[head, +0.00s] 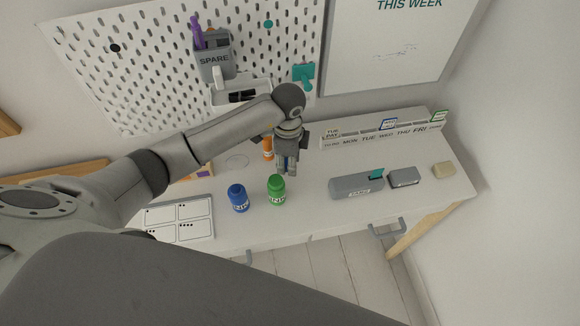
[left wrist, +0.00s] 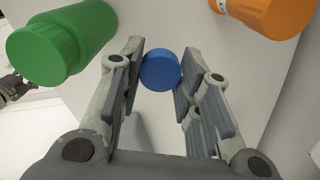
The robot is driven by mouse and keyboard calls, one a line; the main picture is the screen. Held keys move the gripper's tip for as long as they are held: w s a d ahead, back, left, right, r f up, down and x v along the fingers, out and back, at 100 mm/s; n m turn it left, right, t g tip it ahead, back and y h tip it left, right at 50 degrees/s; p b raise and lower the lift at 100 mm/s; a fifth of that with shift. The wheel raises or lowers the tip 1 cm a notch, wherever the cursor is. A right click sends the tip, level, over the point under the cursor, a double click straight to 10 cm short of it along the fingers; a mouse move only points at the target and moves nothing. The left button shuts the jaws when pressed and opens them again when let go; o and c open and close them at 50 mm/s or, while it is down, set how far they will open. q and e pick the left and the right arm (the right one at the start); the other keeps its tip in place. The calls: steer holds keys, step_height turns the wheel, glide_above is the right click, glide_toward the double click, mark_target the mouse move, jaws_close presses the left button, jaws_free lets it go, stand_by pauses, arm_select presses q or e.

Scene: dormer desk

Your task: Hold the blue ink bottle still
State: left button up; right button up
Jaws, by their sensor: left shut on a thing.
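My left gripper (head: 286,170) points down at the desk just behind the green ink bottle (head: 277,190). Its fingers (left wrist: 158,75) are shut on a blue round-topped thing (left wrist: 160,70); a strip of blue also shows between them in the head view (head: 287,162). Its label and lower part are hidden, so I cannot tell what it is. A blue bottle with an ink label (head: 238,198) stands upright and apart, left of the green one. What looks like my right gripper (left wrist: 12,88) shows small and dark at the left wrist view's edge; its fingers are unclear.
The green bottle also shows close beside the fingers (left wrist: 62,45). An orange bottle (head: 268,148) stands just left of my gripper. A grey case (head: 356,187) and a small grey box (head: 403,177) lie to the right. A card sheet (head: 178,219) lies front left.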

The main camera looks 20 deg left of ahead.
arm_select(q)
step_height(320, 180, down, 4)
steer(key=shift+f+p, duration=0.1)
steer(key=shift+p, duration=0.25)
steer(key=shift+f, duration=0.2)
steer(key=shift+f, duration=0.2)
steer(key=o, duration=1.1)
steer(key=shift+r, duration=0.1)
